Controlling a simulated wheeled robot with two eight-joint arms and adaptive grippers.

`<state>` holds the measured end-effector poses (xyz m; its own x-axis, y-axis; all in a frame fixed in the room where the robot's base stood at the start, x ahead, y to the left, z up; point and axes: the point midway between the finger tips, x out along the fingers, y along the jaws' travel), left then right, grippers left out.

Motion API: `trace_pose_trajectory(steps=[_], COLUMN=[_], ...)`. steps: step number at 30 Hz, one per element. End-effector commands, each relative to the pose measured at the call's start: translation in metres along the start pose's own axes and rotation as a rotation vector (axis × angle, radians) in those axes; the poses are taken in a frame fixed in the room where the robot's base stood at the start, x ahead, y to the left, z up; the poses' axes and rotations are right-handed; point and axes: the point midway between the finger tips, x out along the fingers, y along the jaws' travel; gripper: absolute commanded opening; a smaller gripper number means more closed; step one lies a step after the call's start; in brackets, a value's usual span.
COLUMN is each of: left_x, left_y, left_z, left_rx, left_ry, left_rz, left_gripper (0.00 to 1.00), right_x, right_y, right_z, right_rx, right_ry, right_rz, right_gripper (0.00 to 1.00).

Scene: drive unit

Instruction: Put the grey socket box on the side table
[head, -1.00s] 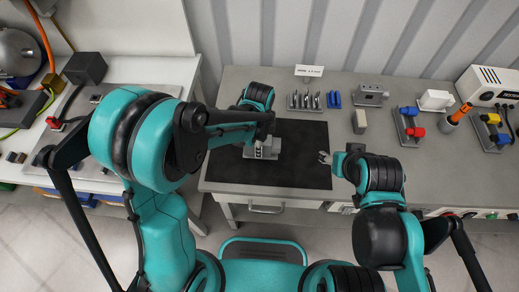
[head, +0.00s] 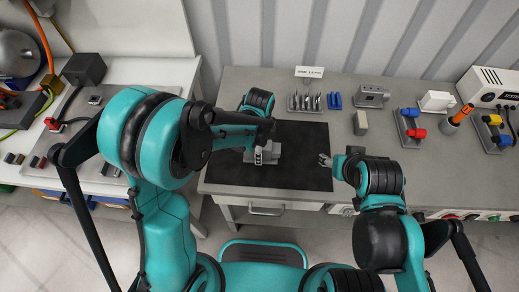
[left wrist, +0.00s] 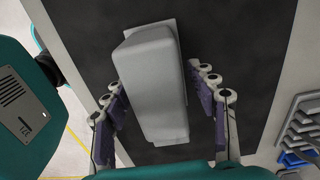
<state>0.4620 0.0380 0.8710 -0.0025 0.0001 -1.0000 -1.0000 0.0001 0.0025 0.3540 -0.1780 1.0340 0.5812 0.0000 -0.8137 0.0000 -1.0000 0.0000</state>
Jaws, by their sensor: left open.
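A grey box (head: 277,152), which I take to be the socket box, rests on the black mat (head: 310,182) of the front bench. In the left wrist view the grey box (left wrist: 153,85) lies lengthwise between my left fingers, on a flat lighter base. My left gripper (head: 260,157) is at the box's left end and hides part of it; in its wrist view the left gripper (left wrist: 163,98) is open, with a finger on each side. Contact cannot be told. My right gripper (head: 325,160) is over the mat's right edge, too small to read.
The white side table (head: 135,72) at the left carries a dark box and small blocks on a grey plate. Behind the mat stand a bit rack (head: 305,103), blue parts (head: 334,100) and a grey device (head: 371,96). A small grey block (head: 360,122) stands right of the mat.

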Motion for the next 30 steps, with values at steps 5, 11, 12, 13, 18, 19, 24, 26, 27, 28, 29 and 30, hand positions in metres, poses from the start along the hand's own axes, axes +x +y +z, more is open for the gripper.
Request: trace_pose_trajectory(steps=[5, 11, 12, 13, 18, 19, 24, 26, 27, 28, 29, 30], left_x=[-0.035, -0.081, -0.089, -0.094, -0.114, -0.116, -0.121, -0.124, -0.128, -0.133, -0.138, -0.145], left_y=[0.000, 0.000, 0.001, 0.000, 0.000, 0.000, 0.000, 0.002, 0.004, 0.006, 0.009, 0.013], left_z=[0.000, 0.000, 0.000, 0.000, 0.000, 0.000, 0.001, 0.004, 0.008, 0.012, 0.017, 0.025], left_rx=[0.000, 0.000, 0.000, 0.000, 0.000, 0.000, -0.005, -0.031, -0.064, -0.098, -0.141, -0.214], left_ry=[0.000, 0.000, 0.000, 0.000, 0.000, 0.000, 0.001, 0.004, 0.008, 0.013, 0.019, 0.031], left_rz=[0.000, 0.000, 0.000, 0.000, 0.000, 0.000, -0.002, -0.011, -0.023, -0.037, -0.052, -0.079], left_gripper=[0.58, 0.58, 0.58, 0.58, 0.58, 0.58, 0.58, 0.58, 0.58, 0.58, 0.58, 0.58], right_x=[-0.012, -0.024, -0.026, -0.027, -0.031, -0.031, -0.032, -0.032, -0.031, -0.031, -0.031, -0.031], right_y=[0.000, 0.000, 0.000, 0.000, 0.000, 0.000, 0.000, 0.000, 0.000, 0.000, 0.000, 0.000], right_z=[-0.008, -0.017, -0.018, -0.019, -0.022, -0.022, -0.023, -0.022, -0.022, -0.022, -0.022, -0.022], right_rx=[0.000, 0.000, 0.000, 0.000, 0.000, 0.000, 0.000, 0.000, 0.000, 0.000, 0.000, 0.000], right_ry=[0.000, 0.000, 0.000, 0.000, 0.000, 0.000, 0.000, 0.000, 0.000, 0.000, 0.000, 0.000], right_rz=[0.000, 0.000, 0.000, 0.000, 0.000, 0.000, 0.000, 0.000, 0.000, 0.000, 0.000, 0.000], right_gripper=[0.56, 0.56, 0.56, 0.56, 0.56, 0.56, 0.56, 0.56, 0.56, 0.56, 0.56, 0.56])
